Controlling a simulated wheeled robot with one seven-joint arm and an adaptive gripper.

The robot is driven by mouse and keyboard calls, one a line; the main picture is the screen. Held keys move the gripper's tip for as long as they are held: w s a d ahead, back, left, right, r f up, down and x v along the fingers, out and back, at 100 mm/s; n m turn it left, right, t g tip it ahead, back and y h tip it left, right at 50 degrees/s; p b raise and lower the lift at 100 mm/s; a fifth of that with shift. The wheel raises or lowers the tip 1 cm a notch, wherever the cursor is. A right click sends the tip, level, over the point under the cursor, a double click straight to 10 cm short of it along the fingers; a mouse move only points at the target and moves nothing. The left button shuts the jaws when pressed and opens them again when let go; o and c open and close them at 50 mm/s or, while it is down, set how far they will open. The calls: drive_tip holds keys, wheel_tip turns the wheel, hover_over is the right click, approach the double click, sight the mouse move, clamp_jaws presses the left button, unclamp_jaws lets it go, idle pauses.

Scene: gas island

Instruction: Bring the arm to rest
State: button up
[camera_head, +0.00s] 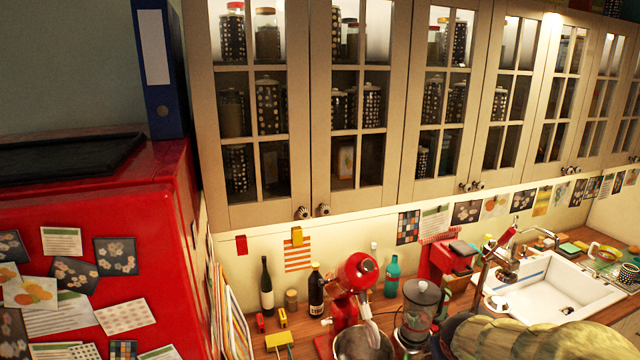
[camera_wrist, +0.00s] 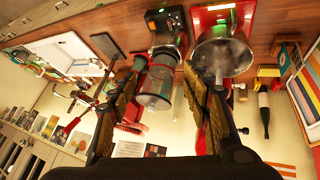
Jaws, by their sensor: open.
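My gripper (camera_wrist: 165,68) shows in the wrist view, which is upside down. Its two dark and gold fingers stand wide apart, with nothing held between them. Beyond the fingers, a blender (camera_wrist: 157,88) shows in the gap, and a red stand mixer with a metal bowl (camera_wrist: 222,55) is beyond the right finger. I cannot tell the exact distance to them. In the head view I cannot make out my gripper.
The wooden counter holds the red mixer (camera_head: 357,272), a blender (camera_head: 420,308), bottles (camera_head: 266,287) and a white sink (camera_head: 550,290). Glass-door cabinets (camera_head: 300,207) hang above. A red fridge (camera_head: 90,210) stands left. A ribbed yellow-green thing (camera_head: 540,338) fills the bottom right.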

drive_tip(key=s+a+f+y+b, duration=0.1)
drive_tip(key=s+a+f+b, duration=0.2)
drive_tip(key=s+f+b, duration=0.2)
drive_tip(key=s+a+f+g+b, duration=0.1)
drive_tip(key=s+a+f+b, duration=0.3)
drive_tip(key=s+b, duration=0.8)
drive_tip(key=s+a+f+m+y+b, duration=0.1)
drive_tip(key=s+a+f+b, duration=0.3)
drive_tip(key=s+f+b, duration=0.3)
drive_tip(key=s+b, duration=0.1)
drive_tip(key=s, duration=0.1)
drive_tip(key=shift+s+a+y+b, duration=0.2)
drive_tip(key=shift+s+y+b, duration=0.1)
